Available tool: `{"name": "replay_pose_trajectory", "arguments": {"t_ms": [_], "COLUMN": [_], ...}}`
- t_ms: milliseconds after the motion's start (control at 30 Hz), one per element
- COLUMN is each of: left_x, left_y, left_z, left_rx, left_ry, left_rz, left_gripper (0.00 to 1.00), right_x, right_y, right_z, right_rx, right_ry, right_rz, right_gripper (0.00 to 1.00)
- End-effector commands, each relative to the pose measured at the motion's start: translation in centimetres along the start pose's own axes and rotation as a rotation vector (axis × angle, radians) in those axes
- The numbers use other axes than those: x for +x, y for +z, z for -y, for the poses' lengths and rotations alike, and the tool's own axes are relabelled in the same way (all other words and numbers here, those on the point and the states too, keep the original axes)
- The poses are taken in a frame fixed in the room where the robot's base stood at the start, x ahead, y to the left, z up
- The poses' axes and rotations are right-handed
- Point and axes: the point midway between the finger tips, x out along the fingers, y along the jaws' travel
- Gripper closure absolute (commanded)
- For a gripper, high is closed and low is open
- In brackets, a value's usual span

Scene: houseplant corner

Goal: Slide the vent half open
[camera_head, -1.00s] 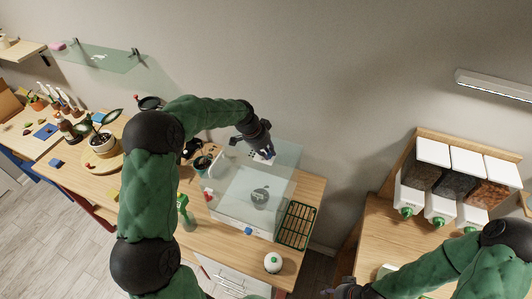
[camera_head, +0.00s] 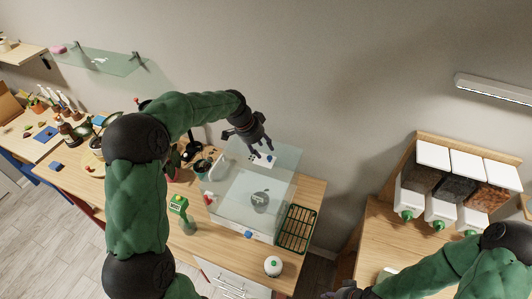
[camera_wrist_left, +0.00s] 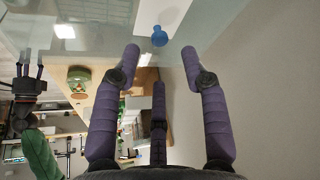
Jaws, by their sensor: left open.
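The clear box (camera_head: 230,200) stands on the wooden bench. A pale vent plate (camera_head: 260,159) lies on its top, with a small blue knob (camera_head: 270,158) on it. My left gripper (camera_head: 263,149) is above the back of the box top, beside the knob, open and empty. In the left wrist view the blue knob (camera_wrist_left: 159,36) shows just beyond and between the spread fingertips of my left gripper (camera_wrist_left: 160,56), with no contact seen. My right gripper (camera_head: 335,292) is low at the bottom of the head view, away from the box. Its fingers look apart in the left wrist view (camera_wrist_left: 29,72).
A dark pot (camera_head: 259,201) shows through the box. A green rack (camera_head: 296,229) is to its right and a white round thing (camera_head: 273,266) in front. A green bottle (camera_head: 180,208) and potted plants stand left. Dispensers (camera_head: 440,185) stand on another bench at right.

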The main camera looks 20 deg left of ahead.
Motion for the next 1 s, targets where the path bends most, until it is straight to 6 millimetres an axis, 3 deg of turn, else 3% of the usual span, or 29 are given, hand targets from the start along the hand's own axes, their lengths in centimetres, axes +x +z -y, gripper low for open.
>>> {"name": "replay_pose_trajectory", "arguments": {"t_ms": [200,400,1000], "left_x": [-4.1,-6.1,-6.5], "left_y": [-0.1,0.0,0.0], "left_z": [0.0,0.0,0.0], "left_rx": [0.0,0.0,0.0], "left_ry": [-0.002,-0.001,0.0], "left_rz": [-0.002,-0.001,0.0], "left_gripper": [0.56,0.56,0.56], "right_x": [0.0,0.0,0.0], "right_y": [0.0,0.0,0.0], "right_z": [0.0,0.0,0.0], "right_rx": [0.0,0.0,0.0], "right_ry": [0.0,0.0,0.0], "right_rz": [0.0,0.0,0.0], "right_gripper": [0.54,0.54,0.54]}}
